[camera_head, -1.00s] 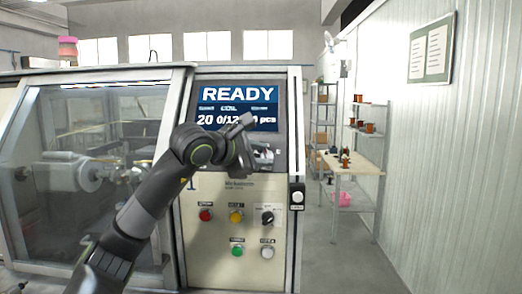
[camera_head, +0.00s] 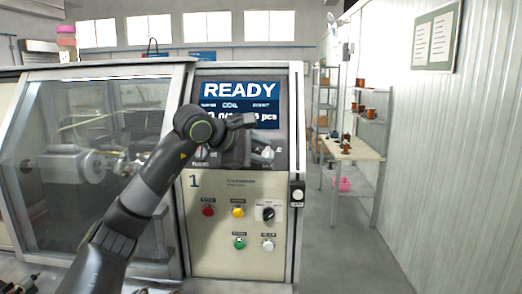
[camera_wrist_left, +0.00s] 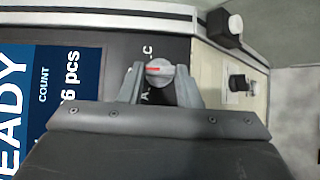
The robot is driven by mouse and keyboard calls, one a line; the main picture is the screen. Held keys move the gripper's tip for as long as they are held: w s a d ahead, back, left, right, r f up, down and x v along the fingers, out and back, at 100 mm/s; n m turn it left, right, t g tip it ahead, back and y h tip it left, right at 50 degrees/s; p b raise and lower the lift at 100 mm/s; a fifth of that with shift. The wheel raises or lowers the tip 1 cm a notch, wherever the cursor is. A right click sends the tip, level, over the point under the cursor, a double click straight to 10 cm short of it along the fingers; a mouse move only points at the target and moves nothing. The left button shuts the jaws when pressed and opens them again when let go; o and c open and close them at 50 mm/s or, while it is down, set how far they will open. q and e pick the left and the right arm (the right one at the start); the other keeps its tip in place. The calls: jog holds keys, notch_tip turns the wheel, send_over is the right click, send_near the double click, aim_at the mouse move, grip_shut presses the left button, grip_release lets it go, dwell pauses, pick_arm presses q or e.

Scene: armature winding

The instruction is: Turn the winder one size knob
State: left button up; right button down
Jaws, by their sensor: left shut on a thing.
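The size knob (camera_wrist_left: 160,71) is a round grey knob with a red pointer line, on the dark panel beside the screen of the winder (camera_head: 195,230) marked 1. In the left wrist view its pointer lies about sideways, and the letters A and C show near it. My left gripper (camera_wrist_left: 160,84) has its two fingers around the knob, one on each side, and is shut on it. In the head view the left gripper (camera_head: 262,155) is at the dark panel below the screen, and the arm hides part of the screen. My right gripper is not in view.
The screen (camera_head: 240,92) reads READY. Below are red (camera_head: 208,211), yellow (camera_head: 238,211), green (camera_head: 240,243) and white (camera_head: 268,244) buttons and a black selector (camera_head: 268,213). A white button box (camera_head: 297,194) is on the right edge. Open floor and shelves lie to the right.

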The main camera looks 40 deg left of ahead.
pick_arm(q)
jog(key=o, duration=1)
jog(key=shift+c, duration=0.2)
jog(key=shift+s, duration=0.1)
jog(key=shift+s+a+r, duration=0.1)
jog(key=shift+s+a, duration=0.05)
jog(key=shift+s, duration=0.05)
jog(key=b+v, duration=0.7)
jog(key=v, duration=0.9)
jog(key=shift+s+r, duration=0.25)
jog(key=shift+s, duration=0.05)
